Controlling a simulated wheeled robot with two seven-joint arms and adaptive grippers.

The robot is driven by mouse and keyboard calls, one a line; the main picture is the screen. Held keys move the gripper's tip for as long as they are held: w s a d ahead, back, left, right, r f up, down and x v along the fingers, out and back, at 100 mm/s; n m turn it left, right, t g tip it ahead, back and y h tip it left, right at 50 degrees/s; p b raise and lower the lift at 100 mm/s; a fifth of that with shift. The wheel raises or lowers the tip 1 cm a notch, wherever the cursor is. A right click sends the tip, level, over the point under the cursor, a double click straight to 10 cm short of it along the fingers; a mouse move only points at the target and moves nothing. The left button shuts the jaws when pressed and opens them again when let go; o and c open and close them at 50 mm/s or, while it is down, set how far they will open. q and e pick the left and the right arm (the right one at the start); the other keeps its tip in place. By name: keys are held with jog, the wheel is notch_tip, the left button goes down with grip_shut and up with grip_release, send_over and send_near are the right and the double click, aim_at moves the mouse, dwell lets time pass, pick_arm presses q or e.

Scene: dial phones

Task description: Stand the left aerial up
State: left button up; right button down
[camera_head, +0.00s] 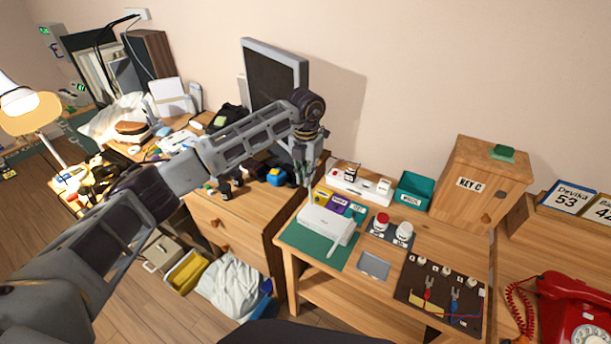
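A white router (327,224) sits on a green mat (296,238) on the wooden side table. A thin pale upright piece, seemingly the left aerial (311,197), rises at the router's left back corner, just under my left gripper. Another white aerial (333,248) lies low at the router's front right. My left gripper (307,168) points down above the router's left back corner. It is small and dark here, so I cannot tell whether its fingers are open or touch the aerial. My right gripper is not in view.
Behind the router are coloured cards (337,204), a white tray (358,186) and a green bin (412,190). A wooden key box (480,188) and red telephone (575,312) are farther right.

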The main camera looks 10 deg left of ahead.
pick_arm(q)
jog(key=shift+w+d+r, duration=0.1)
jog(key=shift+w+d, duration=0.1)
jog(key=shift+w, duration=0.4)
jog(key=shift+w+d+r, duration=0.1)
jog(key=shift+w+d, duration=0.1)
jog(key=shift+w, duration=0.35)
jog(key=shift+w+d+r, duration=0.1)
jog(key=shift+w+d, duration=0.1)
jog(key=shift+w, duration=0.4)
jog(key=o, duration=0.6)
jog(key=shift+o, duration=0.2)
jog(key=shift+r+p, duration=1.45)
jog(key=shift+r, duration=1.5)
